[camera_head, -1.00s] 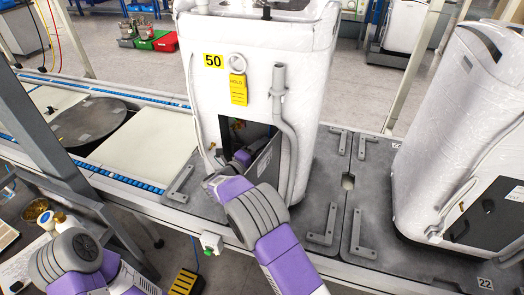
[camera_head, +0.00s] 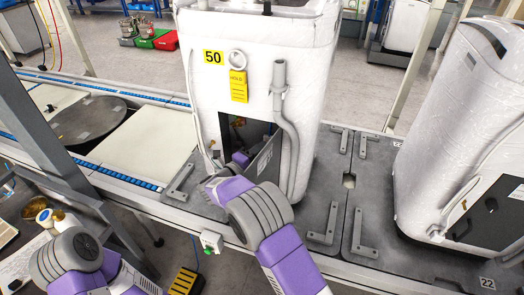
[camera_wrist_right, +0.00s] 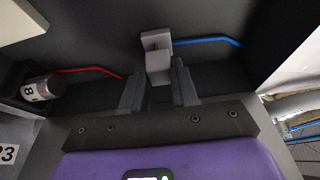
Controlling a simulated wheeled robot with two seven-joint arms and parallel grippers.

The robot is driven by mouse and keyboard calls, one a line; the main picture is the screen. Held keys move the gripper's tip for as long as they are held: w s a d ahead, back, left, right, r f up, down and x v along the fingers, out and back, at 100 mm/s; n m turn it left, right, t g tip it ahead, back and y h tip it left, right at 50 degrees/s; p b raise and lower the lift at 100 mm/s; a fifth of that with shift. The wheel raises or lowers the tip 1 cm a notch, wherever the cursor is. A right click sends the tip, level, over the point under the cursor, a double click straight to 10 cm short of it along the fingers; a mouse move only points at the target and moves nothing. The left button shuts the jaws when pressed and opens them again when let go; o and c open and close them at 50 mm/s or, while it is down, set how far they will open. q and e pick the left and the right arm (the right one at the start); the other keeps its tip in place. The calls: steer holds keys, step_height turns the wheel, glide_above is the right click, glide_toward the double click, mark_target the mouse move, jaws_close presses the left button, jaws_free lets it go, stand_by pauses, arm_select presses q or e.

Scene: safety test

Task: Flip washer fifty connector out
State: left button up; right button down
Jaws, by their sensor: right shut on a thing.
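Washer fifty (camera_head: 265,60) is a white, wrapped cabinet with a yellow "50" label (camera_head: 213,57). A dark opening (camera_head: 238,130) shows low on its front, with a dark flap (camera_head: 266,158) standing open beside it. My right arm reaches into this opening. In the right wrist view, my right gripper (camera_wrist_right: 159,84) is shut on a small pale grey connector (camera_wrist_right: 157,58). A red wire (camera_wrist_right: 90,71) runs to the connector's left and a blue wire (camera_wrist_right: 208,41) to its right. My left arm shows at the lower left of the head view; its gripper is out of view.
A grey cylinder marked 8 (camera_wrist_right: 42,88) sits left inside the cabinet. A grey hose (camera_head: 284,130) hangs beside the opening. Another wrapped washer (camera_head: 455,130) stands to the right. A green-button box (camera_head: 211,241) is on the conveyor's front edge.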

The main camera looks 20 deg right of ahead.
steer(key=c, duration=0.8)
jaws_free()
steer(key=shift+c, duration=0.2)
steer(key=p+v, duration=0.1)
steer(key=v, duration=0.6)
steer(key=shift+s+a, duration=0.2)
steer(key=shift+a, duration=0.05)
